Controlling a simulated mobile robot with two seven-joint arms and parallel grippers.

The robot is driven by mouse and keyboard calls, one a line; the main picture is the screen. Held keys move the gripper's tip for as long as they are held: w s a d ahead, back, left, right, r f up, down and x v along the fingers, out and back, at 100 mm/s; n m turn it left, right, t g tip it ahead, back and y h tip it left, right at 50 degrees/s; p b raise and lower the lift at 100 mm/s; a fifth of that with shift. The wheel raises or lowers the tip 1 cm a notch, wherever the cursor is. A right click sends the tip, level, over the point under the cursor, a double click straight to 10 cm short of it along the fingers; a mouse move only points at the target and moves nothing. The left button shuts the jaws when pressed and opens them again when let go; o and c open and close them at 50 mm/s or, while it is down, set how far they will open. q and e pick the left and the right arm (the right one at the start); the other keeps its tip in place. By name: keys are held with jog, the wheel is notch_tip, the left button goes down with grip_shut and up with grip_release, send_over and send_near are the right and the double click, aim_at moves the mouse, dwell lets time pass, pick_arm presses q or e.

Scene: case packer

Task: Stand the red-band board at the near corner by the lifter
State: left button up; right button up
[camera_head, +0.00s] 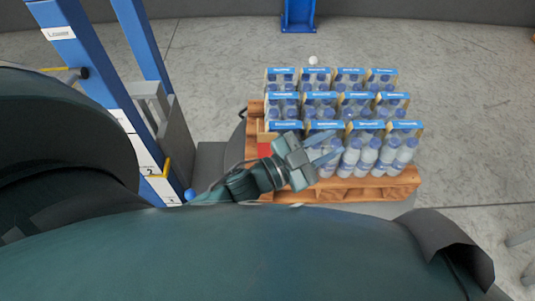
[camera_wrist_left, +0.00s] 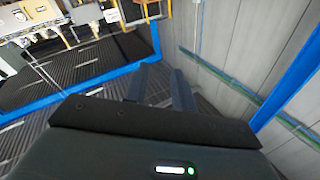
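The blue lifter frame (camera_head: 88,75) stands at the left.
A blue post (camera_head: 298,15) stands at the back. Bare floor (camera_head: 470,130) lies right of the pallet. The left wrist view shows a wall (camera_wrist_left: 235,45) and dark mesh flooring (camera_wrist_left: 80,70).

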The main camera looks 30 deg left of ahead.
pick_arm(q)
jog(key=s+a+f+n+g+y, duration=0.3)
jog(key=s+f, duration=0.3)
jog(key=f, duration=0.3)
jog(key=s+a+f+n+g+y, duration=0.3)
jog(key=s+f+n+y, duration=0.1)
jog(key=f, duration=0.5)
jog(key=shift+s+a+f+n+y, duration=0.4)
jog(key=shift+s+n, duration=0.2)
jog(key=shift+s, duration=0.6)
